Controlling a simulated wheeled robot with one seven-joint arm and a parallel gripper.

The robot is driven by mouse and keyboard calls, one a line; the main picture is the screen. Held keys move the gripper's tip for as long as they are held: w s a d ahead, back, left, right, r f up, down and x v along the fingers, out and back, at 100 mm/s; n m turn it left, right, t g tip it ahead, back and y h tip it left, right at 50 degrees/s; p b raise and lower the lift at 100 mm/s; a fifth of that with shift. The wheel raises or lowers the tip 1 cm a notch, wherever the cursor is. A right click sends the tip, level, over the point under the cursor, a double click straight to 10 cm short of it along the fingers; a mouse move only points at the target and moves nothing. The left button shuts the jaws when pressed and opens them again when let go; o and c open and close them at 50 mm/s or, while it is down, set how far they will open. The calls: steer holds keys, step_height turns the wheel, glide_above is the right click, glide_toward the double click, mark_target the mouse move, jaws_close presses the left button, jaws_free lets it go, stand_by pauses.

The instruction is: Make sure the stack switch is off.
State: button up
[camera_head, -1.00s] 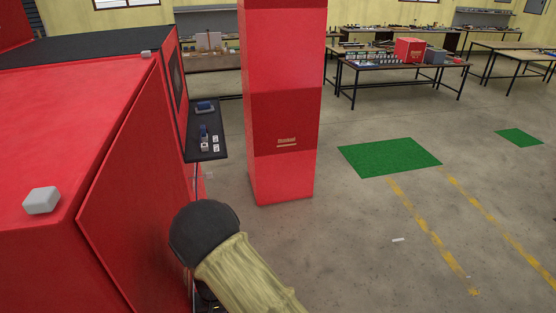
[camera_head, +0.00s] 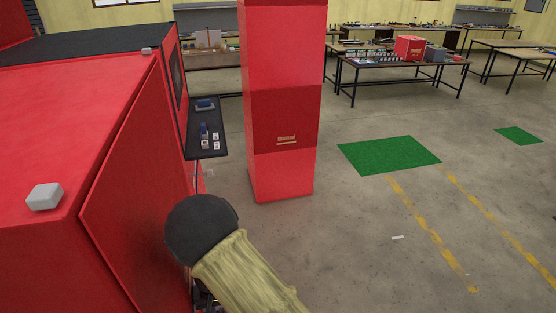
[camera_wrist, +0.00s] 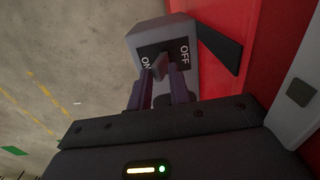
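The stack switch is a grey box (camera_wrist: 163,45) with a black plate marked ON on the left and OFF on the right in the wrist view. Its small grey lever (camera_wrist: 160,67) stands out between the two words; I cannot tell which side it is set to. My gripper (camera_wrist: 162,78) is right at the switch, with its two dark fingers apart, one on either side of the lever. Whether they touch it is unclear. In the head view my arm hides the gripper and the switch.
The switch is on a red machine (camera_head: 125,170) at the left. A dark shelf (camera_head: 206,145) juts from it. A red pillar (camera_head: 283,175) stands close by. Open concrete floor with a green mat (camera_head: 390,155) lies to the right, and work tables (camera_head: 400,63) stand behind.

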steer(key=d+r, duration=0.2)
steer(key=r, duration=0.5)
steer(key=w+d+r, duration=0.1)
steer(key=d+r, duration=0.2)
steer(key=r, duration=0.4)
steer(key=shift+w, duration=0.15)
stand_by(1.2)
stand_by(0.4)
steer(key=s+d+f+m+t+b, duration=0.1)
steer(key=s+d+f+b, duration=0.1)
steer(key=d+b, duration=0.3)
steer(key=s+d+f+m+t+b, duration=0.1)
steer(key=d+b, duration=0.5)
steer(key=d, duration=0.7)
steer(key=s+d+f+b, duration=0.3)
steer(key=d+f+b, duration=0.2)
steer(key=d, duration=0.3)
steer(key=shift+s+d+f+m+t+b, duration=0.2)
steer(key=shift+s+d+m+t+b, duration=0.2)
steer(key=shift+b, duration=0.3)
